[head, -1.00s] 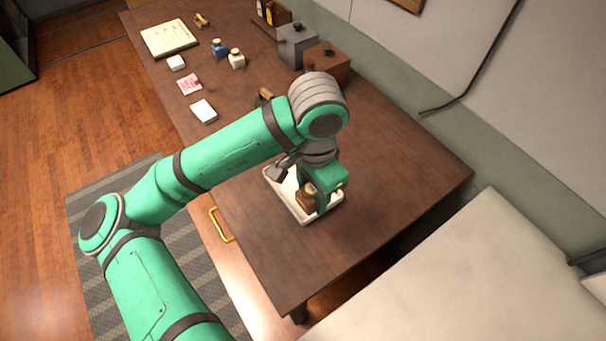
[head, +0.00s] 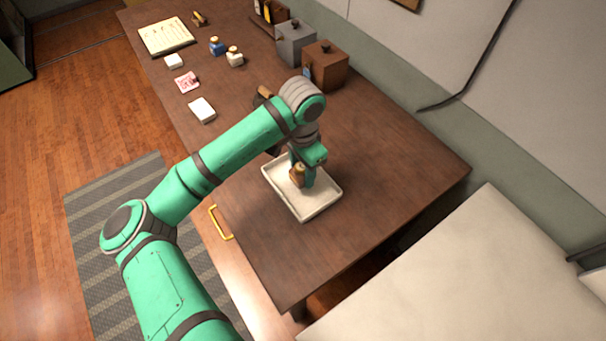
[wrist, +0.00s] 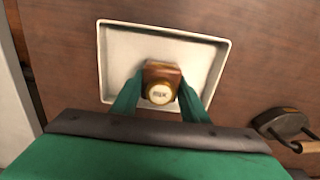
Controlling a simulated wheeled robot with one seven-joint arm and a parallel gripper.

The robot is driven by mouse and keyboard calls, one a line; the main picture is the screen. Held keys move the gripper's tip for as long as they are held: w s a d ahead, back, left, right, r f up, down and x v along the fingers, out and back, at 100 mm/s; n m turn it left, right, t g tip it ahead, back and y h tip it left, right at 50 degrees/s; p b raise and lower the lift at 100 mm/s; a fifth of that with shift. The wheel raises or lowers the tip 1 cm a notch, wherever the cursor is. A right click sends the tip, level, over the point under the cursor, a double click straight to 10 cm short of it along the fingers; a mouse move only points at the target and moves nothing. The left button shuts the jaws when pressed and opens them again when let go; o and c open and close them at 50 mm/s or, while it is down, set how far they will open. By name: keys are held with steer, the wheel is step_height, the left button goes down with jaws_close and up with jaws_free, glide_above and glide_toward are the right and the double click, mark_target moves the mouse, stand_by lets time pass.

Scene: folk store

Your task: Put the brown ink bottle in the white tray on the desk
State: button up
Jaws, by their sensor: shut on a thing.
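The brown ink bottle (wrist: 162,72) with a cream cap is between the fingers of my gripper (wrist: 160,100), which is shut on it. The bottle also shows in the head view (head: 298,176), upright below my wrist. The white tray (head: 318,209) lies on the desk (head: 390,150) under the gripper. In the wrist view the bottle is over the tray (wrist: 226,60), within its rim. I cannot tell whether the bottle touches the tray floor.
A stamp-like tool with a wooden handle (wrist: 285,128) lies beside the tray. A white box (head: 202,109), a blue bottle (head: 217,46), a cream bottle (head: 235,57), a brown box (head: 326,66) and a grey box (head: 295,43) stand farther back. The desk right of the tray is clear.

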steer(key=shift+f, duration=0.95)
steer(key=shift+d+f, duration=0.1)
steer(key=shift+f, duration=0.05)
steer(key=o, duration=1.2)
steer(key=shift+c, duration=0.2)
step_height(320, 180, up, 12)
steer(key=shift+r, duration=0.2)
